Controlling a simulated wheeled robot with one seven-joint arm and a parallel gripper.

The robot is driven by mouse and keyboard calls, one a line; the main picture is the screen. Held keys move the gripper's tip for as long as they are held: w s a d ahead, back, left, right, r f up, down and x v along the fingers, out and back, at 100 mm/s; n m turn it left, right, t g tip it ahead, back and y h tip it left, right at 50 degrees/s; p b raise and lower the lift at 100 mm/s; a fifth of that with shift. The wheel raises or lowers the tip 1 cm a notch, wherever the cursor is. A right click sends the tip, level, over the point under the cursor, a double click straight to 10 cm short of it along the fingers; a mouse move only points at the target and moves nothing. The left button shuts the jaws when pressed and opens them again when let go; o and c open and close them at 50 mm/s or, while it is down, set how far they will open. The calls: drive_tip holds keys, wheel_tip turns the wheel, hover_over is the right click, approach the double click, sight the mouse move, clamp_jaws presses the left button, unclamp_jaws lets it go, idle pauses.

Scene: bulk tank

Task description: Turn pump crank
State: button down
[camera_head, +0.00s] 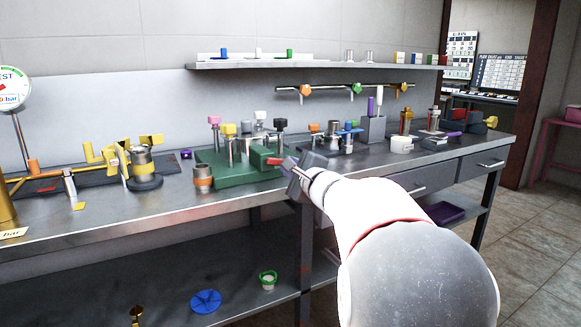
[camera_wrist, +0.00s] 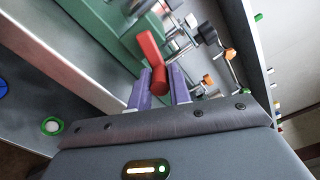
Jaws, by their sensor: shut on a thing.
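The red crank handle (camera_wrist: 149,48) shows in the wrist view, its rounded end between my purple fingertips. My gripper (camera_wrist: 158,80) is shut on it. In the head view a small red part of the crank (camera_head: 274,161) shows just left of my gripper (camera_head: 291,165). The crank is at the right front of a green base (camera_head: 225,177) on the bench. Several posts with pink, yellow, white and black knobs stand on this base. My gripper and arm hide part of the crank's right side and how it joins its shaft.
The metal bench (camera_head: 110,215) carries yellow piping with a valve (camera_head: 145,165) at left and an orange-banded cup (camera_head: 203,179) beside the green base. Small fittings (camera_head: 348,133) stand close behind my gripper. A wall shelf (camera_head: 320,66) and hook rail (camera_head: 330,88) are above.

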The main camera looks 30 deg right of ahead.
drive_tip(key=shift+a+r, duration=0.1)
drive_tip(key=shift+r, duration=0.2)
drive_tip(key=c, duration=1.4)
unclamp_jaws()
drive_tip(key=shift+o, duration=0.4)
drive_tip(key=shift+f, duration=0.15)
drive_tip(key=s, duration=0.7)
drive_tip(key=shift+s, duration=0.4)
